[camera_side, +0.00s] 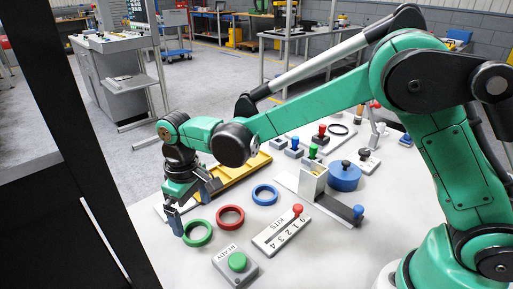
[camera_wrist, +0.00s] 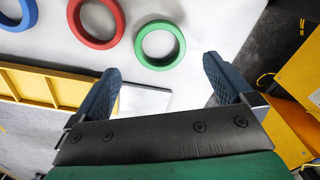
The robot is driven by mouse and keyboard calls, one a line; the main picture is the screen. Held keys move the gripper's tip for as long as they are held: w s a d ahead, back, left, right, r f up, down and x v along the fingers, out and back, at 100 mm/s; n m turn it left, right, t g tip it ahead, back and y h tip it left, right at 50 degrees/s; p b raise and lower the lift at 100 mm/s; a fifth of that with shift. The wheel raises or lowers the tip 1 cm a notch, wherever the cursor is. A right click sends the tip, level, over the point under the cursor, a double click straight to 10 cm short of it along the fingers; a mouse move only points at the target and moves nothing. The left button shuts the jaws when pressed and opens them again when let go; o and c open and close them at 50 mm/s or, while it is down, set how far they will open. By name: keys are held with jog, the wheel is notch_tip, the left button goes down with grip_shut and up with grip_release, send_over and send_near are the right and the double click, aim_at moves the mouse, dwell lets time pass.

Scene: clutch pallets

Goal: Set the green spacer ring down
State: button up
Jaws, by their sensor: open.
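The green spacer ring (camera_side: 198,243) lies flat on the pale table, near its front left edge in the side view. It also shows in the wrist view (camera_wrist: 160,66), whole and uncovered. My gripper (camera_side: 190,208) is low over the table, right by the ring. In the wrist view my gripper (camera_wrist: 161,68) has its two dark blue fingers spread wide, with nothing between them. The ring appears beyond the fingertips and between their lines, apart from both fingers. How high the fingertips are above the table is hard to tell.
A red ring (camera_side: 231,227) and a blue ring (camera_side: 265,204) lie to the green ring's right. A grey box with a green button (camera_side: 237,262) and a numbered strip (camera_side: 281,232) lie nearby. A yellow tray (camera_side: 246,170) is behind my gripper. A blue round container (camera_side: 344,179) stands farther right.

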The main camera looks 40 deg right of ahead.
jog(key=s+d+r+m+t, duration=0.2)
jog(key=s+d+r+t, duration=0.1)
jog(key=d+r, duration=0.45)
jog(key=s+d+r+m+t, duration=0.1)
jog(key=s+d+m+t, duration=0.1)
jog(key=s+d+t, duration=0.2)
jog(key=s+d, duration=0.3)
jog(key=d, duration=0.1)
jog(key=shift+s+m, duration=0.4)
jog(key=shift+a+r, duration=0.1)
jog(key=shift+r, duration=0.05)
jog(key=n+g, duration=0.4)
jog(key=g, duration=0.2)
send_over(197, 235)
jog(key=shift+y, duration=0.3)
jog(key=f, duration=0.5)
jog(key=s+f, duration=0.1)
jog(key=f, duration=0.1)
jog(key=shift+d+f, duration=0.35)
jog(key=shift+w+a+f+n, duration=0.15)
jog(key=shift+f+n, duration=0.15)
jog(key=shift+f, duration=0.35)
jog(key=shift+w+a+f, duration=0.1)
jog(key=shift+f, duration=1.05)
jog(key=shift+w+f, duration=0.1)
jog(key=shift+f, duration=1.05)
